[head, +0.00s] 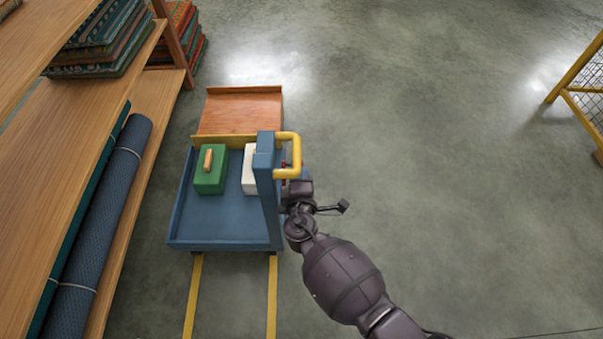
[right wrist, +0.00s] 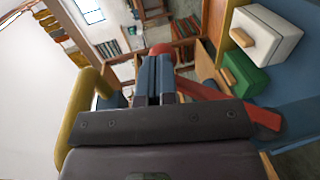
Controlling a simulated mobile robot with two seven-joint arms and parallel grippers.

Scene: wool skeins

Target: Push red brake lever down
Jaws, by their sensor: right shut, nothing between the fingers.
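The red brake lever shows in the right wrist view as a red bar (right wrist: 228,103) with a round red knob (right wrist: 161,49) at its end. In the head view only a small red piece of the lever (head: 284,166) shows beside the yellow handle (head: 295,150), the rest hidden by the handle and my gripper. My right gripper (head: 299,186) is shut and empty, at the right side of the blue cart post (head: 266,185). In the right wrist view its closed fingertips (right wrist: 155,68) lie right by the knob. I cannot tell whether they touch it. My left gripper is not in view.
The blue cart (head: 225,243) carries a green box (head: 210,178) and a white box (head: 249,178). A wooden platform (head: 240,105) lies beyond it. Wooden shelves (head: 150,125) with rolls and stacked textiles stand left. The floor to the right is clear up to a yellow frame (head: 577,75).

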